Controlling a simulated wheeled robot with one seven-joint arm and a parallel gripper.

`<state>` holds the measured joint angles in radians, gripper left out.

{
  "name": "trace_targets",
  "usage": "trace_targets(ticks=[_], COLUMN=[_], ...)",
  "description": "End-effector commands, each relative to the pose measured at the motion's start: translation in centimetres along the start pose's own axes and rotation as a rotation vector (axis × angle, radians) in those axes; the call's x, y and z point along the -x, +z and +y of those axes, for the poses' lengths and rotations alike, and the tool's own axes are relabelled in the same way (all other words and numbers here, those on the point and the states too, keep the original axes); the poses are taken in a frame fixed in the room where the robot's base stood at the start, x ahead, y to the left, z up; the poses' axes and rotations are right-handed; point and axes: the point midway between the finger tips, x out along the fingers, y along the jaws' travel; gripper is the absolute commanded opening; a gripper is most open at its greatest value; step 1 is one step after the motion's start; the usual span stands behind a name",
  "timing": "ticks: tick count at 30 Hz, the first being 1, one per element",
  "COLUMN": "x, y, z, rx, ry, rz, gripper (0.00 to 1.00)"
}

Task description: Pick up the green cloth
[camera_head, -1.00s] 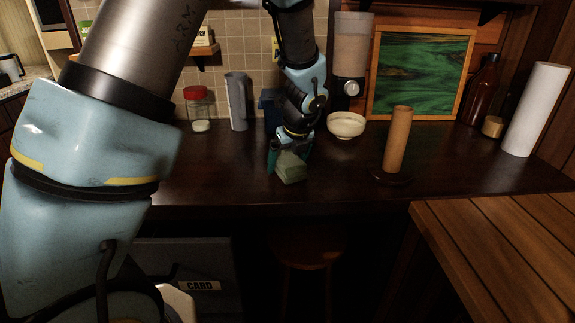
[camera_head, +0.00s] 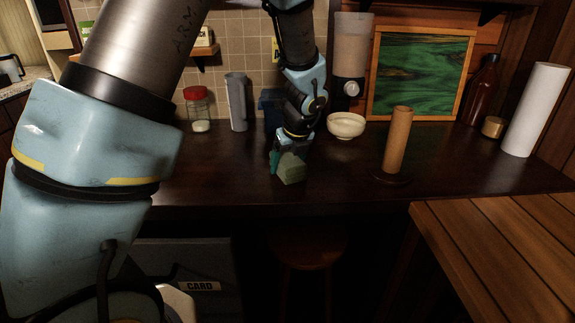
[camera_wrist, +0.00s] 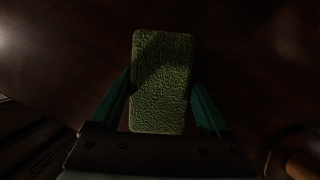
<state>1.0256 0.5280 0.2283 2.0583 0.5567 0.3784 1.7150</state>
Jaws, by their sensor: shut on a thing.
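The green cloth (camera_wrist: 163,75) is a folded, textured, rectangular block between the two teal fingers of my gripper (camera_wrist: 160,108) in the wrist view. In the head view the cloth (camera_head: 291,167) is at the dark counter near its front edge, just below my gripper (camera_head: 285,157). My gripper points down and is shut on the cloth, one finger on each side. I cannot tell whether the cloth still touches the counter.
On the dark counter (camera_head: 225,180) a cream bowl (camera_head: 346,125) stands behind and right of my gripper, and a brown cardboard roll on a stand (camera_head: 397,140) is further right. A grey pitcher (camera_head: 237,102) and red-lidded jar (camera_head: 197,108) stand back left. The front left counter is clear.

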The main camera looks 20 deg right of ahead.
Motion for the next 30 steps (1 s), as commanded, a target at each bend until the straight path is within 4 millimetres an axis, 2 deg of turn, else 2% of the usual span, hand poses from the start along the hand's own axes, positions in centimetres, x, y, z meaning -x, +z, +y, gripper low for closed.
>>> trace_targets(ticks=[4, 7, 15, 21, 30], x=[0.4, 1.4, 6.4, 9.0, 9.7], y=[0.2, 0.7, 2.8, 3.8, 4.0], z=[-0.1, -0.1, -0.1, 0.0, 0.0], rx=[0.000, 0.004, 0.004, 0.002, 0.001], ry=[-0.001, -0.004, -0.005, -0.002, 0.001], rz=[-0.001, -0.002, -0.003, -0.002, 0.000], gripper=[0.16, 0.16, 0.16, 0.16, 0.16])
